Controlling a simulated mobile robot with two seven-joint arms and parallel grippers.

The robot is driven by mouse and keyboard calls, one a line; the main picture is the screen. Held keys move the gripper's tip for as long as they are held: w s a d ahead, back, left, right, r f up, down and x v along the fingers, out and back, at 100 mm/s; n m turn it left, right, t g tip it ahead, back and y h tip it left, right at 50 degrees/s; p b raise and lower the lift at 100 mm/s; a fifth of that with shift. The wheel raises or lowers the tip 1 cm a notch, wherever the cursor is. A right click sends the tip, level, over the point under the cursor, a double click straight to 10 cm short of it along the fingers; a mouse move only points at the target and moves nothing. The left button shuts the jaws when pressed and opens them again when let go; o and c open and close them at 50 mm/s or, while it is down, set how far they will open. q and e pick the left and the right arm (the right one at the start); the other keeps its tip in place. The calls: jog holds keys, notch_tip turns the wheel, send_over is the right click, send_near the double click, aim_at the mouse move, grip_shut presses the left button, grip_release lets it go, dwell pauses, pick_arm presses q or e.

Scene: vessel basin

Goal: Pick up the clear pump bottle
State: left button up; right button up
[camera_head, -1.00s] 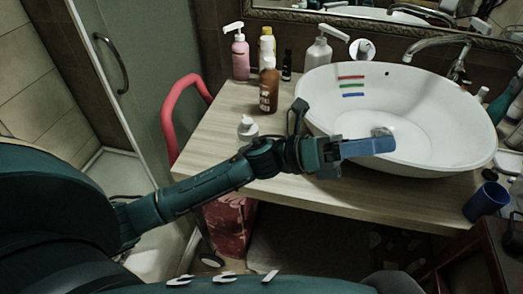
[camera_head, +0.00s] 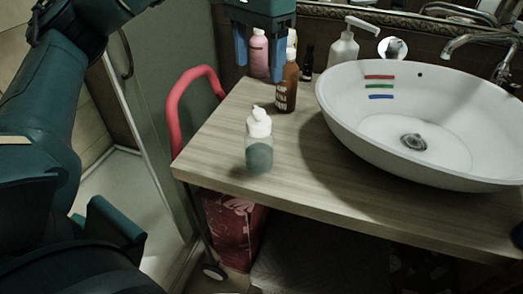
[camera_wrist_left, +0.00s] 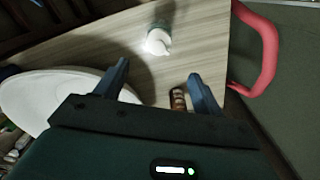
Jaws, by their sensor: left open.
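A clear pump bottle (camera_head: 259,155) with a white pump top and greenish lower part stands upright near the front left of the wooden counter. It also shows in the left wrist view (camera_wrist_left: 158,41), near the top. My left gripper (camera_head: 259,72) is open, with its blue fingers pointing down, above the back left of the counter. It is behind and above the clear pump bottle, apart from it. In the left wrist view the open fingers (camera_wrist_left: 158,80) have the brown bottle (camera_wrist_left: 179,99) showing between them, near one finger. My right gripper is not in view.
The brown bottle (camera_head: 287,88), a pink bottle (camera_head: 258,57), a small dark bottle (camera_head: 307,62) and a whitish pump bottle (camera_head: 343,48) stand along the back. A white basin (camera_head: 345,115) fills the right. A red rail (camera_head: 173,110) stands left of the counter (camera_head: 215,150).

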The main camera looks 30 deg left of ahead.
aim_at(259, 111)
pick_arm(q)
notch_tip(259, 111, down, 7)
jog(key=shift+a+r, duration=0.1)
jog(key=shift+r, duration=0.05)
jog(key=shift+s+d+f, duration=0.1)
jog(key=shift+d+f, duration=0.05)
jog(key=shift+f, duration=1.4)
jog(key=shift+s+d+f, duration=0.1)
jog(key=shift+f, duration=1.45)
jog(key=shift+w, duration=0.1)
jog(key=c, duration=1.4)
jog(key=shift+r, duration=0.1)
jog(key=shift+c, duration=0.2)
